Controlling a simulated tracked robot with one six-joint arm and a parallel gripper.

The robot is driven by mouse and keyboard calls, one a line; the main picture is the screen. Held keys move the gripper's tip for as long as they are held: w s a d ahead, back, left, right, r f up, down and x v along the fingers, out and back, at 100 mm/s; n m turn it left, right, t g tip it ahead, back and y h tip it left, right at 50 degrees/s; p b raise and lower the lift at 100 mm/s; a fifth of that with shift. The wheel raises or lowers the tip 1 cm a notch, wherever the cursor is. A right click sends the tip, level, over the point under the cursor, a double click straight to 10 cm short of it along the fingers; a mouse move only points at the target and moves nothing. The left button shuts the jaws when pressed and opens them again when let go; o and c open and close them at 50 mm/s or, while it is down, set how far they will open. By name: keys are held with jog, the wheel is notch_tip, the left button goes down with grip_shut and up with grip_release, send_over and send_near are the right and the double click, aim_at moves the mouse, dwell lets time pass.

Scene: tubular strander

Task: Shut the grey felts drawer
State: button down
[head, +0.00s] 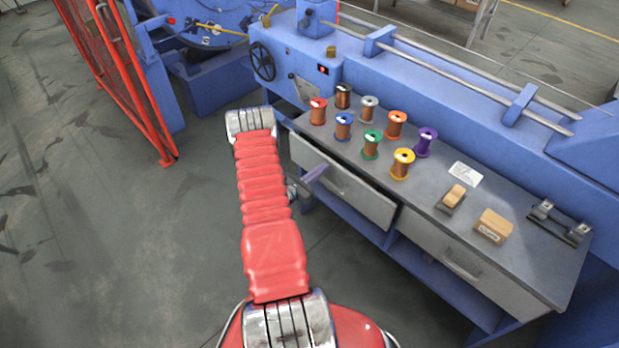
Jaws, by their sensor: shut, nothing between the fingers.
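A workbench has two grey drawers under its top. The left drawer (352,196) stands out a little, with a dark gap between its front and the bench top. The right drawer (478,276) looks flush. No felts or readable label show, so I cannot tell by name which is the felts drawer.
Several coloured wire spools (371,145) stand on the bench top (420,195). A red mesh guard (118,75) stands left. The floor (120,240) at left is clear.

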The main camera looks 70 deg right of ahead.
jog(key=v, duration=1.2)
jog(key=shift+w+a, duration=0.25)
jog(key=shift+a, duration=0.1)
jog(key=c, duration=2.5)
grip_release()
jog(key=shift+c, duration=0.2)
